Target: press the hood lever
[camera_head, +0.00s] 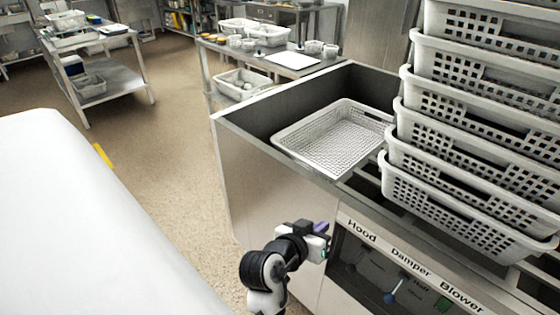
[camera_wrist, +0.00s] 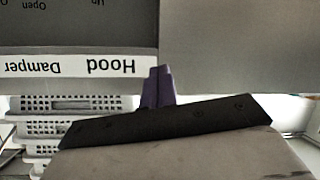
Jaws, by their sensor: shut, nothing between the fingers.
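A control panel (camera_head: 365,275) sits recessed in the front of the steel counter, below a white label strip (camera_head: 400,262) reading Hood, Damper, Blower. A blue-tipped lever (camera_head: 390,297) and a green control (camera_head: 442,304) show in the recess. I cannot clearly make out a lever below the word Hood; my gripper is close to that end. My gripper (camera_head: 322,228), with purple fingers, is shut and empty at the left end of the strip. In the wrist view the closed fingers (camera_wrist: 157,86) show beside the upside-down Hood label (camera_wrist: 111,69); contact with anything cannot be told.
A stack of white perforated baskets (camera_head: 470,130) stands on the counter above the panel. A single basket (camera_head: 335,135) lies in the counter's recess. A white surface (camera_head: 90,220) fills the left foreground. Open floor (camera_head: 170,150) lies between it and the counter.

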